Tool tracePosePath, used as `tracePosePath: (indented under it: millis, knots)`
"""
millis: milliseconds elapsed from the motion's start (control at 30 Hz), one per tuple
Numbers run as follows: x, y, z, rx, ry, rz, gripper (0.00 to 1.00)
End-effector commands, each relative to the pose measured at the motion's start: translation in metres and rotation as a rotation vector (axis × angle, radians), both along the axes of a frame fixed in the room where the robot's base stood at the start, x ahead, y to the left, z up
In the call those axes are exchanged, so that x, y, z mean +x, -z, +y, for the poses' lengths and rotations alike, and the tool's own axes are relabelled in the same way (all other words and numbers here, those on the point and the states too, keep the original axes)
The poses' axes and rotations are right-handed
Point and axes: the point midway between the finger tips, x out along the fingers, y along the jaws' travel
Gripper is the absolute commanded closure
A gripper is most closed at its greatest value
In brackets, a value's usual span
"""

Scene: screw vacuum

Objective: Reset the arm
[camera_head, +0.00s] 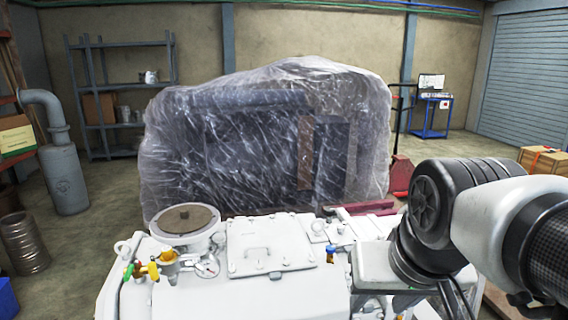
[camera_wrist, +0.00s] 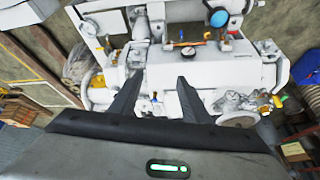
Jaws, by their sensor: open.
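My arm shows at the right of the head view, with its dark joint and white link in front of the white machine. My gripper (camera_wrist: 156,92) is in the wrist view, its two dark fingers spread apart with nothing held between them. The white screw vacuum pump (camera_head: 280,290) fills the lower middle of the head view. It also shows in the wrist view (camera_wrist: 230,72), beyond the fingertips. A small gauge (camera_head: 207,266) and coloured valve handles (camera_head: 150,270) sit on its left side. The fingertips are hidden in the head view.
A large plastic-wrapped machine (camera_head: 270,140) stands behind the pump. A grey pipe and tank (camera_head: 62,170) stand at the left, with a shelf (camera_head: 125,95) behind. Bare floor shows at the left.

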Motion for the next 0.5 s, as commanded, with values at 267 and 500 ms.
tracePosePath:
  millis: [267, 500]
  knots:
    - [-0.029, -0.02, 0.0, -0.033, -0.049, -0.02, 0.57]
    - [-0.029, -0.074, 0.0, -0.033, -0.048, -0.02, 0.57]
